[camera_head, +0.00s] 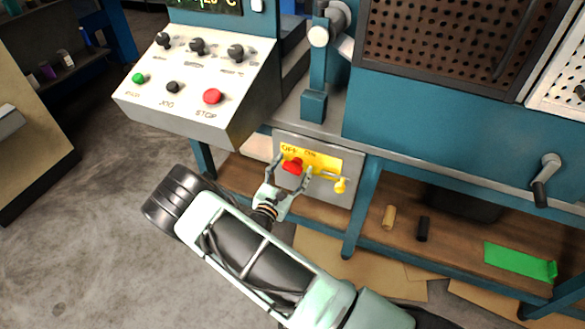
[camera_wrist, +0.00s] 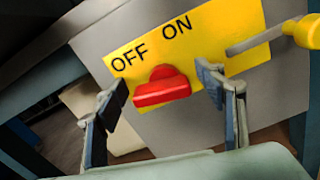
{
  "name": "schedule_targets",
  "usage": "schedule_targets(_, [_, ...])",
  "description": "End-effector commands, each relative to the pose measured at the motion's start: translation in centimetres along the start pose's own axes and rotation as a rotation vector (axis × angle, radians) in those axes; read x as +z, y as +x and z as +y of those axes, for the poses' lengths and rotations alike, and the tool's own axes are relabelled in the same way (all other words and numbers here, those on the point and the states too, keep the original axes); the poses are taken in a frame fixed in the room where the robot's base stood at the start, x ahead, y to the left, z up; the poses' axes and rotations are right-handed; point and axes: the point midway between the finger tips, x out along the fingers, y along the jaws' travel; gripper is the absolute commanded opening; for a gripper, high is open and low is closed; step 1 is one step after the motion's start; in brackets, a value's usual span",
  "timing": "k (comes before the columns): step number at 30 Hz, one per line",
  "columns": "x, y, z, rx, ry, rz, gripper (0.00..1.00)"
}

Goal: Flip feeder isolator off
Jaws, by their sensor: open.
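The feeder isolator is a red handle (camera_head: 292,166) on a yellow plate (camera_head: 325,162) lettered OFF and ON, fixed to a grey panel under the machine. In the wrist view the red handle (camera_wrist: 162,87) lies roughly level, below and between the words OFF and ON on the yellow plate (camera_wrist: 230,25). My gripper (camera_head: 291,171) is open in front of the handle. In the wrist view my gripper (camera_wrist: 161,95) has one finger left of the handle and one right of it. The right finger is close to the handle; whether it touches, I cannot tell.
A control box (camera_head: 195,85) with knobs and a red STOP button overhangs at the upper left. The shelf below holds small cylinders and a green sheet (camera_head: 518,262).

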Motion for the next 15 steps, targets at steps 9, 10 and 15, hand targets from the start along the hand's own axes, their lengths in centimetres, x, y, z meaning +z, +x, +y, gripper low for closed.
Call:
schedule_targets(9, [0.01, 0.0, 0.03, 0.0, 0.0, 0.0, 0.53])
schedule_targets(10, [0.01, 0.0, 0.03, 0.0, 0.0, 0.0, 0.49])
schedule_targets(15, [0.01, -0.02, 0.03, 0.001, 0.0, 0.0, 0.31])
